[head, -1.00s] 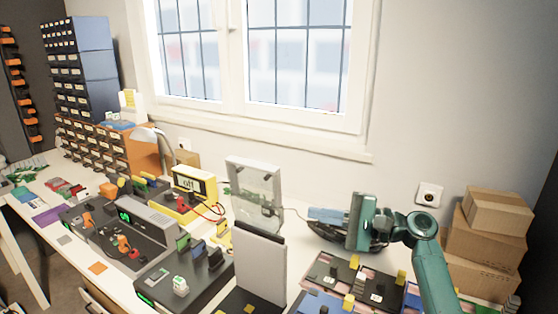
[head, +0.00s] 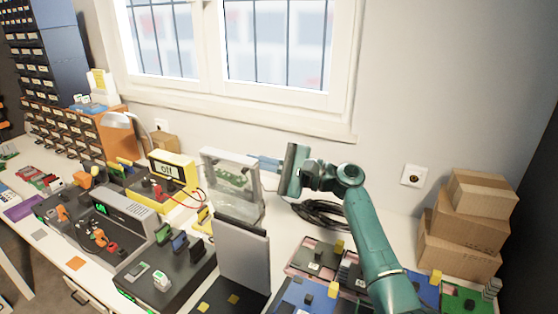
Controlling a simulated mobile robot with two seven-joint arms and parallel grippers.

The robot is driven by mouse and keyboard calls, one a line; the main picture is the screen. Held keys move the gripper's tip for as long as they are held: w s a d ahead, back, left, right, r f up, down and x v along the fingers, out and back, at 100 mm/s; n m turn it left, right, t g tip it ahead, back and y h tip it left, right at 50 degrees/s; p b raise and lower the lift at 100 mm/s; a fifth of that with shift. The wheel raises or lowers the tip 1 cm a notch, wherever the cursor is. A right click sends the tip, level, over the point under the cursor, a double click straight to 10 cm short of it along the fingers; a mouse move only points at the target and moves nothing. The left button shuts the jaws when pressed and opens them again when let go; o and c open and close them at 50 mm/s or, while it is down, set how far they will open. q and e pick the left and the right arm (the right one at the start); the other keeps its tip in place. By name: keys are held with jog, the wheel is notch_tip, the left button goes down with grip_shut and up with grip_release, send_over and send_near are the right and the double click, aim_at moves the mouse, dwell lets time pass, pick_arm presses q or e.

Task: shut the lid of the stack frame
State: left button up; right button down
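An upright grey panel with a dark top edge (head: 243,254), which looks like the raised lid of the stack frame, stands at the lower middle of the head view. It rises from a black base (head: 213,306) with yellow pads, cut off by the bottom edge. Behind it stands a clear upright frame (head: 234,181) with a green board inside; I cannot tell for certain which of the two is the stack frame. My teal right gripper (head: 292,170) is right of the clear frame, apart from the grey panel. Its fingers are seen edge-on, so their opening is unclear. My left gripper is out of view.
A black cable coil (head: 322,214) lies under my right arm. Dark trays with coloured blocks (head: 316,257) fill the front right. A yellow meter (head: 174,168) and a black unit with modules (head: 190,262) stand left. Stacked cartons (head: 466,232) stand far right.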

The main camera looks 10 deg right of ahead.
aim_at(246, 164)
pick_arm(q)
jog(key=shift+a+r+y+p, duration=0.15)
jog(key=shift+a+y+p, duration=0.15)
jog(key=shift+p, duration=0.25)
pick_arm(e)
jog(key=shift+s+a+r, duration=0.35)
jog(key=shift+s, duration=0.25)
jog(key=shift+s+a+r, duration=0.3)
jog(key=shift+s+r, duration=0.05)
jog(key=shift+s, duration=0.25)
jog(key=shift+s+a+r+n+b, duration=0.1)
jog(key=shift+s+a+n+b, duration=0.25)
jog(key=shift+s+n, duration=0.25)
jog(key=shift+s+a+r+n+b, duration=0.1)
jog(key=shift+s+a+n+b, duration=0.2)
jog(key=shift+s+n, duration=0.25)
pick_arm(q)
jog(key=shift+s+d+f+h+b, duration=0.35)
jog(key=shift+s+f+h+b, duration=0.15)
jog(key=shift+b, duration=1.4)
pick_arm(e)
jog(key=s+a+f+n+h, duration=0.4)
jog(key=s+a+f+n, duration=0.4)
jog(key=s+n, duration=0.4)
jog(key=shift+s+a+f+n, duration=0.35)
jog(key=shift+f+n, duration=0.3)
jog(key=shift+n, duration=0.1)
